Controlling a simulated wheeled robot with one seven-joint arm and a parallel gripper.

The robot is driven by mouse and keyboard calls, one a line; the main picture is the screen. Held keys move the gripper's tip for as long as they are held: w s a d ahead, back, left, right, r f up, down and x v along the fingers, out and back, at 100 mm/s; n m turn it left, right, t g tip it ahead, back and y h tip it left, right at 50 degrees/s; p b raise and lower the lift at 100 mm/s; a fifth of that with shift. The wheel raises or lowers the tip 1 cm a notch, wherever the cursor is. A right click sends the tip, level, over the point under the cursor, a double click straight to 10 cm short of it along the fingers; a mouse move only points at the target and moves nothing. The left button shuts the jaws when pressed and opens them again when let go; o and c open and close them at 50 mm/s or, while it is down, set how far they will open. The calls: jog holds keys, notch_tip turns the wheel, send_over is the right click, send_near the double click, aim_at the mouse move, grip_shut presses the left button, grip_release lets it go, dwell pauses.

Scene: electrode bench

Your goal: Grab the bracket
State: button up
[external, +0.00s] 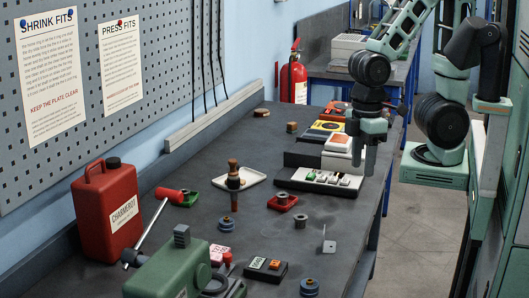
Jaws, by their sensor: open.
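The bracket (329,246) looks to be the small light-grey metal piece near the right edge of the dark bench, with a flat foot and a thin upright part. It stands clear of the things around it. My gripper (364,164) points down above the far right part of the bench, beyond the bracket in the picture and higher than it. The fingers are apart and I see nothing between them. Part of the gripper overlaps the view of the white device behind it.
A black button box (266,271) and a blue knob (309,287) are nearer. A green machine (170,270) and red canister (108,213) stand at left. Bare bench surrounds the bracket.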

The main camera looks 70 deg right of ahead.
jog(key=shift+c, duration=1)
jog(key=w+d+f+m+y, duration=0.4)
jog(key=d+f+m+y, duration=0.3)
jog(key=d+m, duration=0.45)
jog(key=w+d+f+m+y, duration=0.4)
jog(key=d+f+m+y, duration=0.3)
jog(key=m, duration=0.7)
jog(key=shift+h, duration=0.3)
jog(key=p+x, duration=0.1)
jog(key=x, duration=0.8)
jog(key=shift+w+a+f+p, duration=0.1)
jog(key=shift+a+f+p, duration=0.2)
jog(key=shift+p, duration=0.1)
jog(key=p, duration=0.2)
send_over(325, 242)
jog(key=shift+f, duration=1.3)
grip_shut()
